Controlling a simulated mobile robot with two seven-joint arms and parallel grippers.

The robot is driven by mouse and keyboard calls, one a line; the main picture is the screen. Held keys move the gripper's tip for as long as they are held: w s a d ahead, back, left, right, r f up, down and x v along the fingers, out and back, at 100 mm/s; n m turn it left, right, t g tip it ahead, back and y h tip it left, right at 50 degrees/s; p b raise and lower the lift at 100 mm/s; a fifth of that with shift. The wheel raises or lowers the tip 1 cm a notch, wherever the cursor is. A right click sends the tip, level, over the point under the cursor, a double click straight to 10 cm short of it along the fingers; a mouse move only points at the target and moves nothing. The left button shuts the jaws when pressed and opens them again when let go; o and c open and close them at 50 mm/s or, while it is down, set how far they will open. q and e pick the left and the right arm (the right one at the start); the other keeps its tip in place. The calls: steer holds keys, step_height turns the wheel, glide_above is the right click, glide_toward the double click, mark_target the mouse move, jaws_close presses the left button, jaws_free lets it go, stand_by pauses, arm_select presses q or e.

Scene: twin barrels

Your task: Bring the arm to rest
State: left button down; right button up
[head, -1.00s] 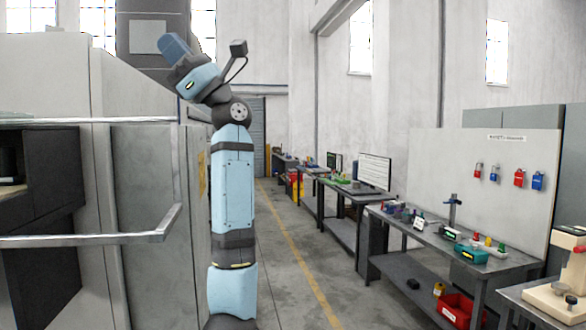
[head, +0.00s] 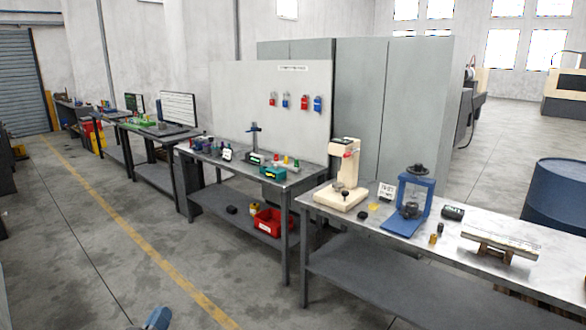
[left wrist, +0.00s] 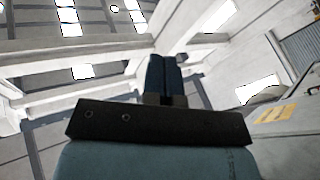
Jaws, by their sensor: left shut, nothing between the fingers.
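My left gripper (head: 157,318) shows only as a blue tip at the bottom edge of the head view, with a dark part beside it. The rest of that arm is out of the frame. In the left wrist view its two blue fingers (left wrist: 164,76) lie together, shut and empty, pointing up towards the roof beams and windows. They touch nothing that I can see. My right gripper is in neither view.
A metal bench (head: 465,262) on the right carries a beige instrument (head: 345,180), a blue device (head: 410,205) and small items. Another workbench (head: 235,178) stands behind it. A blue barrel (head: 555,197) is at far right. The floor (head: 85,235) on the left is clear.

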arm_select(q)
steer(key=s+d+f+m+g, duration=0.2)
steer(key=s+d+f+g, duration=0.2)
steer(key=s+f, duration=0.7)
steer(key=s+d+f+m+g+p, duration=0.1)
steer(key=s+d+f+g, duration=0.3)
steer(key=s+f, duration=0.8)
steer(key=shift+s+d+f+m+g, duration=0.25)
steer(key=shift+s+m+g, duration=0.5)
steer(key=shift+s, duration=0.45)
steer(key=shift+a, duration=0.1)
